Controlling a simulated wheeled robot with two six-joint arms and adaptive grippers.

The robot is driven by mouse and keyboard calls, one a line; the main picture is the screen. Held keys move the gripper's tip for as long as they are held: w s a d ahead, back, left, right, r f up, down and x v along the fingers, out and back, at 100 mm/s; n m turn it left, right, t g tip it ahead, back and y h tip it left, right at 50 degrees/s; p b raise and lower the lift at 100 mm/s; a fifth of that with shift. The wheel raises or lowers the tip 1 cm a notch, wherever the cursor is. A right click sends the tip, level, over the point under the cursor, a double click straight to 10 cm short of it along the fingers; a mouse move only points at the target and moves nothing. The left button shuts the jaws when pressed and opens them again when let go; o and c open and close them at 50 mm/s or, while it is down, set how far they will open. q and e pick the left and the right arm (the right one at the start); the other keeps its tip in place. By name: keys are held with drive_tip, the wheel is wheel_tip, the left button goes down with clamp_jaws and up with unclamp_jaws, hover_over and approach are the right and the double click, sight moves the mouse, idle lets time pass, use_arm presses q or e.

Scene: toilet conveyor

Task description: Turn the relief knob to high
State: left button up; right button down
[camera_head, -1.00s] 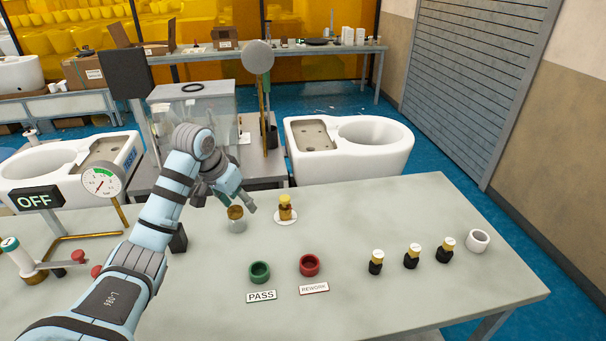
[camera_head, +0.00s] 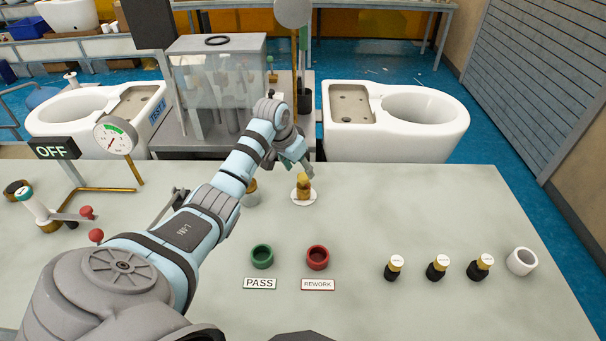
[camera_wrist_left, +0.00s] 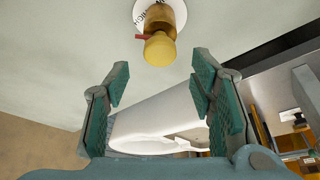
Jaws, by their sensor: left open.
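The relief knob (camera_head: 303,188) is a brass knob on a white round dial plate on the bench. In the left wrist view, the knob (camera_wrist_left: 159,48) has a red pointer on its left side, and the dial (camera_wrist_left: 146,12) carries dark lettering that I cannot fully read. My left gripper (camera_head: 298,166) is just behind and above the knob in the head view. In the left wrist view its fingers (camera_wrist_left: 160,76) are spread and empty, with the knob ahead of the gap between them. My right gripper is not in view.
A brass-topped fitting (camera_head: 250,194) stands left of the knob, partly behind my arm. Green (camera_head: 262,256) and red (camera_head: 317,257) cups are nearer. A gauge (camera_head: 115,136) and OFF sign (camera_head: 54,149) are at left.

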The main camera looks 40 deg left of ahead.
sight(303, 176)
use_arm(q)
drive_tip(key=x, duration=0.3)
drive_tip(key=shift+s+b, duration=0.1)
drive_tip(key=shift+b, duration=0.2)
drive_tip(key=shift+f, duration=0.45)
drive_tip(key=shift+c, duration=0.4)
drive_tip(key=c, duration=1)
drive_tip(key=n+p, duration=0.1)
drive_tip(key=p, duration=0.2)
drive_tip(key=n+y+p, duration=0.1)
drive_tip(key=p, duration=0.1)
drive_tip(key=shift+d+r+n+p, duration=0.1)
drive_tip(key=shift+r+n+p, duration=0.2)
drive_tip(key=shift+r+p, duration=0.1)
drive_tip(key=shift+c, duration=0.2)
drive_tip(key=shift+f+n, duration=0.25)
drive_tip(key=shift+n, duration=0.05)
drive_tip(key=shift+f, duration=0.15)
